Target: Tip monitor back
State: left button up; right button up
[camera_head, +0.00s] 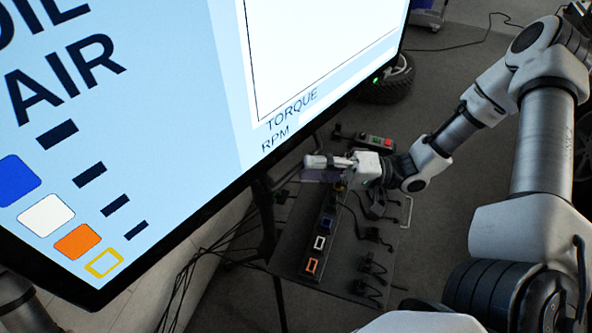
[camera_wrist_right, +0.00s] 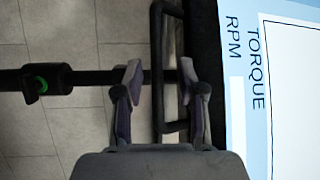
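The large monitor (camera_head: 180,130) fills the upper left of the head view, tilted in the picture, with a light blue screen and black bezel. Its edge, with TORQUE and RPM text, also shows at the right of the wrist view (camera_wrist_right: 245,110). My right gripper (camera_head: 312,168) is below the monitor's lower edge in the head view. In the wrist view its two fingers (camera_wrist_right: 160,78) are apart. A black loop-shaped handle (camera_wrist_right: 168,12) beside the monitor's edge runs between the fingers in the picture; contact cannot be told. My left gripper is not visible.
A dark horizontal bar with a green-ringed knob (camera_wrist_right: 40,83) crosses behind the fingers. Below the monitor is a panel (camera_head: 335,265) with coloured-framed sockets and several cables. A red-and-green button box (camera_head: 377,143) and a tire (camera_head: 388,85) are beyond.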

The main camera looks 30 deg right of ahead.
aim_at(301, 168)
jog(key=x, duration=0.3)
jog(key=shift+w+a+f, duration=0.1)
jog(key=shift+w+f, duration=0.15)
jog(key=shift+w, duration=0.15)
jog(key=shift+s+r, duration=0.15)
jog(key=shift+s, duration=0.1)
jog(key=c, duration=0.5)
jog(key=shift+w, duration=0.1)
grip_shut()
jog(key=shift+r, duration=0.15)
jog(key=shift+m+h, duration=0.6)
jog(key=shift+m, duration=0.1)
jog(key=s+p, duration=0.1)
jog(key=p, duration=0.1)
jog(key=s+d+p, duration=0.1)
jog(key=p, duration=0.2)
jog(key=s+p, duration=0.2)
jog(key=p, duration=0.1)
jog(key=shift+d+r, duration=0.2)
jog(key=shift+r, duration=0.1)
jog(key=o, duration=0.5)
grip_release()
jog(key=shift+s, duration=0.1)
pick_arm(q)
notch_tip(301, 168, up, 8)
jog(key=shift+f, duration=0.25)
pick_arm(e)
jog(key=shift+s+d, duration=0.1)
jog(key=shift+s, duration=0.05)
